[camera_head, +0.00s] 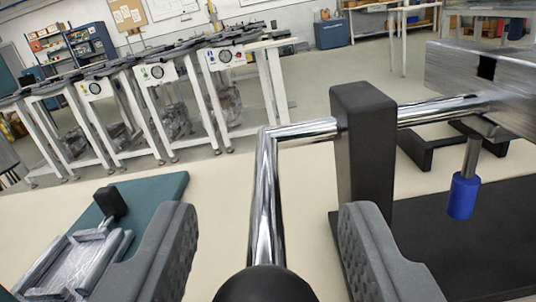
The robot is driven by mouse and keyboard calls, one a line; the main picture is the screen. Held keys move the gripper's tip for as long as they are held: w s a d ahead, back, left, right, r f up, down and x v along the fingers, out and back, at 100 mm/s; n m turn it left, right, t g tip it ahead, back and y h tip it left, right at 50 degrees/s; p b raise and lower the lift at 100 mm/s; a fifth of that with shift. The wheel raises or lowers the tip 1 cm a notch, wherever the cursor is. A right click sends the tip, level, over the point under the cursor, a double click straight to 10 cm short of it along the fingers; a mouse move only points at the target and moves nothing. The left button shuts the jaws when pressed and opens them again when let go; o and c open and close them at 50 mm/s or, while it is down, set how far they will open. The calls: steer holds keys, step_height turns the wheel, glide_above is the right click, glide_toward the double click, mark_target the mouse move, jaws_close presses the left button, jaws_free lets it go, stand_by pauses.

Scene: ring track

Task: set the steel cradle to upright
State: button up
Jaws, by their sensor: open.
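The steel cradle (460,72) is a brushed metal part with a dark slot at the upper right, cut off by the right edge; I cannot tell its full tilt. A chrome shaft (425,110) runs from it through a black post (363,150) to a bent crank arm (263,195). The crank arm comes toward me and ends in a black knob (265,287) at the bottom. A blue cylinder (463,196) hangs on a rod below the cradle. My gripper (270,220) is open, its grey fingers on either side of the crank and knob in the picture, apart from them.
A black base plate (455,240) and black brackets (430,150) lie under the cradle. At left, a metal clamp fixture (80,265) sits on a teal board (165,190). The pale tabletop between is clear. White workstations (160,90) stand beyond.

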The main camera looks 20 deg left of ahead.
steer(key=shift+x, duration=1.3)
jaws_close()
steer(key=shift+d, duration=0.1)
steer(key=shift+r, duration=0.15)
